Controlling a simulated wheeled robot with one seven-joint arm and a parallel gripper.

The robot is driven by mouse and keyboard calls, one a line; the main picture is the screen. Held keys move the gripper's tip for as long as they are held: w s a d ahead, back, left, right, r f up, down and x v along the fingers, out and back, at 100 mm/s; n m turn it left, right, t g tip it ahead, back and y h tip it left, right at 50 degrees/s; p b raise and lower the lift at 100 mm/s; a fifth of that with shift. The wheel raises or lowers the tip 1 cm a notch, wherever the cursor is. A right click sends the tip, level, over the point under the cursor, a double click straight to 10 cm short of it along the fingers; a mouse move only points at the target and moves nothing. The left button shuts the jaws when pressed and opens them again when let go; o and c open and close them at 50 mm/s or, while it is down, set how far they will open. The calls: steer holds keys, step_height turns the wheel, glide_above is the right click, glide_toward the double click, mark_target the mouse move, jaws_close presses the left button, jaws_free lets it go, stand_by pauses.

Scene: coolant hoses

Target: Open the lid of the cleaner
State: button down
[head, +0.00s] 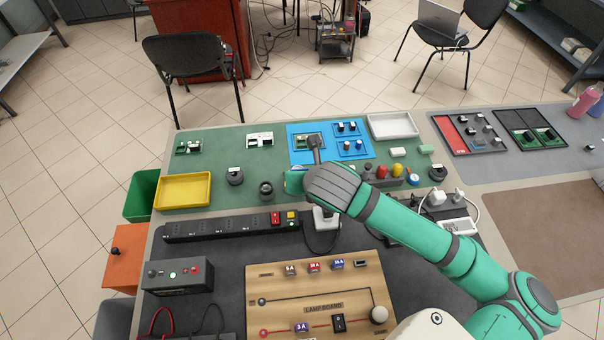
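No object is clearly recognisable as the cleaner, and no lid can be made out. My teal arm reaches in from the lower right, with its grey wrist over the green mat (215,143). My gripper (314,142) appears as a small grey part beyond the wrist, over the left part of the blue mat (297,156). A small green and white piece (301,144) lies right beside it. I cannot tell whether they touch, or whether the fingers are open or shut. My wrist hides part of the bench below it.
Two dark round pieces (266,190) stand left of my wrist, near a yellow tray (183,206). A white tray (392,137) lies at the back. Red and yellow knobs (382,171) are close to my forearm. A black power strip (215,229) and a wooden lamp board (283,289) lie in front.

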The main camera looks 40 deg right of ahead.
steer(key=shift+s, duration=0.1)
stand_by(0.4)
steer(key=c, duration=1.7)
jaws_free()
